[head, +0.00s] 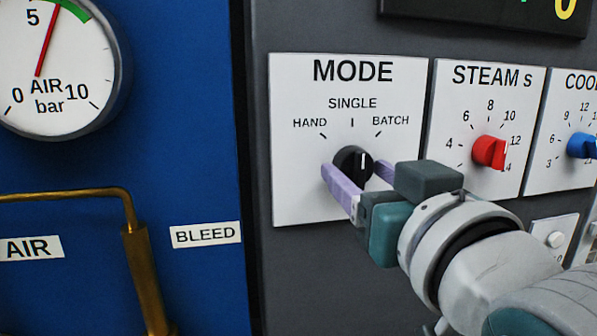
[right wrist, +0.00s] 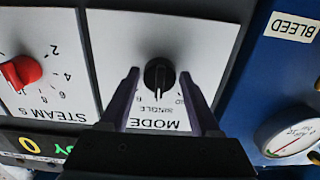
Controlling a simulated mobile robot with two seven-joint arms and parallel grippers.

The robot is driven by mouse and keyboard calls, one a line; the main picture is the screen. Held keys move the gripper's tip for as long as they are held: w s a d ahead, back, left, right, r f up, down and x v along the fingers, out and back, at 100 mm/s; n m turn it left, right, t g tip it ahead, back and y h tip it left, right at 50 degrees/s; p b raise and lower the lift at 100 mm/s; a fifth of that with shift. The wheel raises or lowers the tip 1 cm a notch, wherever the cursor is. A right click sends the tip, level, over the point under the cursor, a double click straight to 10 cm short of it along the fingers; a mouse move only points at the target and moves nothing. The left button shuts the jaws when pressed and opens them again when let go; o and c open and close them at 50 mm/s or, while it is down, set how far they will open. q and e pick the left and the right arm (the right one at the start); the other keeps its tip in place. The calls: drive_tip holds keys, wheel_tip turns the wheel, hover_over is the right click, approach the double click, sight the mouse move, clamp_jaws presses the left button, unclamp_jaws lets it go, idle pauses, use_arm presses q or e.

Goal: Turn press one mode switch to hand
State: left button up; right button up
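The mode switch (head: 349,160) is a round black knob on a white plate (head: 300,190) marked MODE, with HAND, SINGLE and BATCH positions. Its white line points straight up, at SINGLE. The knob also shows in the right wrist view (right wrist: 159,76), where the plate is upside down. My right gripper (head: 354,174) has its two purple fingers spread, one on each side of the knob. In the right wrist view, gaps show between the knob and both fingers (right wrist: 158,84). My left gripper is in neither view.
Right of the mode plate are a red STEAM knob (head: 489,152) and a blue COOL knob (head: 583,146). A blue panel on the left carries an air gauge (head: 55,75), a brass pipe (head: 130,230) and a BLEED label (head: 206,235). A dark display (head: 470,12) sits above.

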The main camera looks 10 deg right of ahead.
clamp_jaws()
drive_tip(key=shift+n, duration=0.4)
drive_tip(key=n+p, duration=0.2)
drive_tip(key=shift+r+n, duration=0.1)
drive_tip(key=shift+n, duration=0.3)
drive_tip(key=n+p, duration=0.1)
drive_tip(key=n, duration=0.2)
drive_tip(key=shift+n, duration=1.1)
drive_tip(key=shift+d, duration=0.1)
